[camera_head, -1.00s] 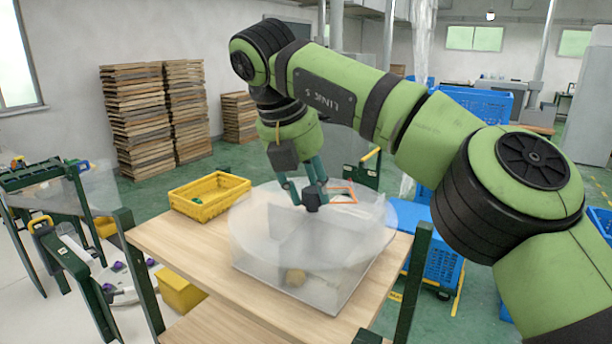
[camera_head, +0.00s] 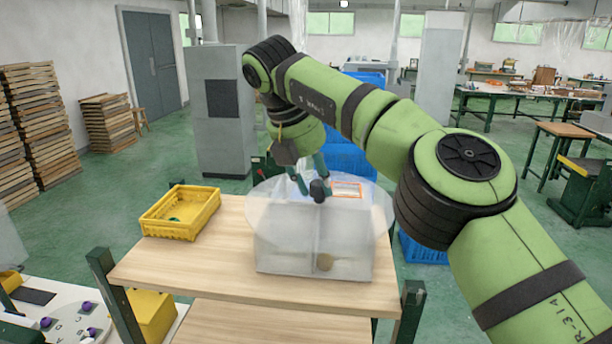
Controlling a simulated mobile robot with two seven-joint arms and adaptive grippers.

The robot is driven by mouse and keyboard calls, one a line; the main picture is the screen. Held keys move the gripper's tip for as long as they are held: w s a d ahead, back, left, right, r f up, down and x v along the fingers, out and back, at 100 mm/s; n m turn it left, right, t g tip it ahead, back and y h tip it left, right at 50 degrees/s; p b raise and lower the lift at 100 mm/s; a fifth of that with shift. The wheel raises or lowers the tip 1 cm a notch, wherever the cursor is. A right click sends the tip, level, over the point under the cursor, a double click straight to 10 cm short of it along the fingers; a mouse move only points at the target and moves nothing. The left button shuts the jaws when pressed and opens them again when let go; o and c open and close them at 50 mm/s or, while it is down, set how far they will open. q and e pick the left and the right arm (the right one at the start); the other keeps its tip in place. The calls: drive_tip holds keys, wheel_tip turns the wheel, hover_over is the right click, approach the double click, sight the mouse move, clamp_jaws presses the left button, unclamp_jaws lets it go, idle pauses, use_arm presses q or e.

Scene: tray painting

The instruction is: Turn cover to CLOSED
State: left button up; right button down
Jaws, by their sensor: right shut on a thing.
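The cover is a round, see-through disc (camera_head: 270,205) lying on top of a clear box (camera_head: 290,250) with inner walls. An orange rectangular outline (camera_head: 347,190) marks one part of the disc, toward its far right. My right gripper (camera_head: 315,188) comes down from above onto the disc's middle and is shut on a small dark knob (camera_head: 319,190) there. A small tan round thing (camera_head: 324,262) sits inside the box, in the front right compartment. No CLOSED lettering can be read. My left gripper is not in view.
The box stands on a wooden table (camera_head: 200,265) with green posts. A yellow crate (camera_head: 180,212) with a small green item stands at the table's left. Bare tabletop lies between crate and box. Blue crates (camera_head: 350,150) stand behind.

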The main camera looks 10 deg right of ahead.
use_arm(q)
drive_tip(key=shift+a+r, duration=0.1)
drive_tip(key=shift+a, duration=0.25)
use_arm(e)
drive_tip(key=shift+d+f, duration=0.1)
drive_tip(key=shift+d, duration=0.05)
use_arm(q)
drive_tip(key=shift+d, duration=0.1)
use_arm(e)
drive_tip(key=c, duration=0.9)
unclamp_jaws()
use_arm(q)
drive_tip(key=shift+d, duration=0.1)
use_arm(e)
drive_tip(key=shift+o, duration=0.3)
drive_tip(key=shift+d, duration=0.25)
